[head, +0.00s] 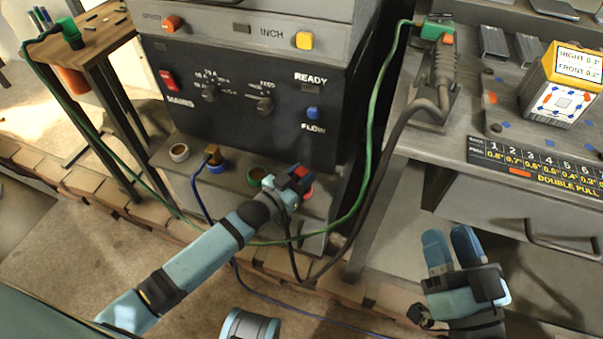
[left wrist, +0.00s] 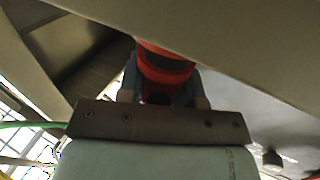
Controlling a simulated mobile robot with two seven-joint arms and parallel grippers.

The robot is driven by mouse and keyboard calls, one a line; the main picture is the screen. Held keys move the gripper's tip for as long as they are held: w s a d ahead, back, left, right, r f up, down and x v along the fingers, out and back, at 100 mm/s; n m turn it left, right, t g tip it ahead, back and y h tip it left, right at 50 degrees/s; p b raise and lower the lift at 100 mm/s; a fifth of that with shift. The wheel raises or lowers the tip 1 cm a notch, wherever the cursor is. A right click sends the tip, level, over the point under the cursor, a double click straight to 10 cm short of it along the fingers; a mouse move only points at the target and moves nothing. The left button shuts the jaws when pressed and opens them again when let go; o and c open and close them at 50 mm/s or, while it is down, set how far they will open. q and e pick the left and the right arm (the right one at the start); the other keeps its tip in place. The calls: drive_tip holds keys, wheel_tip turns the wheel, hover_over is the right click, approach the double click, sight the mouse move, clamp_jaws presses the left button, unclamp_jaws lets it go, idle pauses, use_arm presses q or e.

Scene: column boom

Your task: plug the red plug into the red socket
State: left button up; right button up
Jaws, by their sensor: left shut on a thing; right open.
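The red plug (head: 301,173) is in my left gripper (head: 288,187), at the lower front of the machine's socket ledge. In the left wrist view the red plug (left wrist: 165,66) sits between the two fingers, its far end hidden by a grey surface. The red socket (head: 308,193) is at the right end of the row, mostly hidden behind the gripper and plug. The plug is right in front of it; I cannot tell whether it is inside. My right gripper (head: 453,250) is open and empty, low in front of the right bench.
A green cable (head: 372,110) and a dark cable (head: 372,170) hang near the machine's right side. The bench (head: 425,145) stands right.

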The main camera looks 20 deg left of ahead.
sight(297, 181)
use_arm(q)
drive_tip(key=shift+f+b, duration=0.3)
drive_tip(key=shift+f, duration=0.25)
drive_tip(key=o, duration=0.7)
drive_tip(key=shift+c, duration=0.2)
drive_tip(key=shift+p+v, duration=0.65)
drive_tip(key=shift+v, duration=0.35)
drive_tip(key=shift+p+v, duration=0.85)
drive_tip(key=shift+v, duration=0.8)
drive_tip(key=shift+p+v, duration=1.3)
drive_tip(key=shift+v, duration=1.55)
